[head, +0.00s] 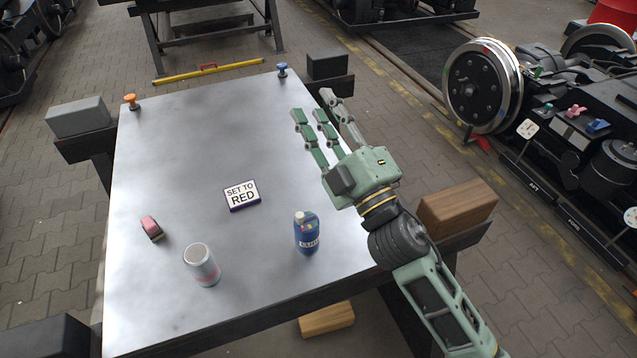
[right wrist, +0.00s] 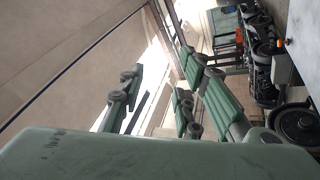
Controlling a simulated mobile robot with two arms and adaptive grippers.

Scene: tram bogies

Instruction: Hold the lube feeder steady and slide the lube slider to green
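I cannot pick out the lube feeder or its slider for certain in either view. A blue bottle (head: 307,234) with a pale cap and a label too small to read surely stands upright near the table's front right. My left gripper is not in view.
The metal table (head: 200,130) also bears a grey can (head: 201,265), a pink roll-like item (head: 151,228), an orange knob (head: 131,101) and a blue knob (head: 282,69). A bogie (head: 560,100) with small coloured parts stands at right. The table's back middle is clear.

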